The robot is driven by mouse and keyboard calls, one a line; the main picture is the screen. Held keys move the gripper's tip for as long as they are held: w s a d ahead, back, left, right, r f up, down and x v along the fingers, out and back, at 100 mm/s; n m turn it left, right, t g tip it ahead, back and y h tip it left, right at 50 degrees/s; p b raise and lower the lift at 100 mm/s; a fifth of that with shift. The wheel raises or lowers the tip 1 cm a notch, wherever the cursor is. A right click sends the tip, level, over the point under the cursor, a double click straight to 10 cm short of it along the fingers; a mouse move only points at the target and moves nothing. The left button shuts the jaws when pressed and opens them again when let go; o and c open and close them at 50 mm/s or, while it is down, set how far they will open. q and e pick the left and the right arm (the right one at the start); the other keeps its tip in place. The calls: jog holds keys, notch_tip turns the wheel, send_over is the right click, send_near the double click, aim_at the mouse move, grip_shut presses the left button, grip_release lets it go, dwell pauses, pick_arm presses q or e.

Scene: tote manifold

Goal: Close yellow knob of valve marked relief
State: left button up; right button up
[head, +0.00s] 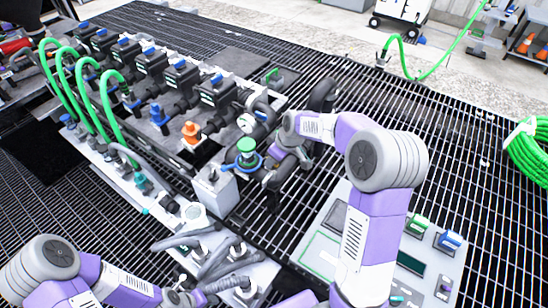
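I see no clearly yellow knob and can read no relief mark; the labels are too small. An orange knob (190,131) sits at the near end of the row of black valves. A green round knob (247,147) tops a valve at the near right end of the manifold (210,95). My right gripper (275,158) is close to the right of this green knob, among dark pipes; its fingers are not distinct and contact cannot be judged. My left gripper (196,298) is low at the bottom edge, near grey hoses, with its fingers not clear.
Several green hoses (108,100) arch over the left side. Grey hoses (225,262) lie on a pale panel at bottom centre. A control panel (445,265) with green and blue switches stands at right. Open black grating (420,95) lies beyond. A green hose coil (530,150) hangs far right.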

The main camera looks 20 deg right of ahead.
pick_arm(q)
notch_tip(320, 180, up, 2)
jog(key=shift+r+p, duration=0.15)
jog(key=shift+p, duration=1)
pick_arm(e)
jog(key=v, duration=0.7)
jog(key=shift+r, duration=0.25)
pick_arm(q)
jog(key=shift+s, duration=0.1)
pick_arm(e)
jog(key=shift+s, duration=0.15)
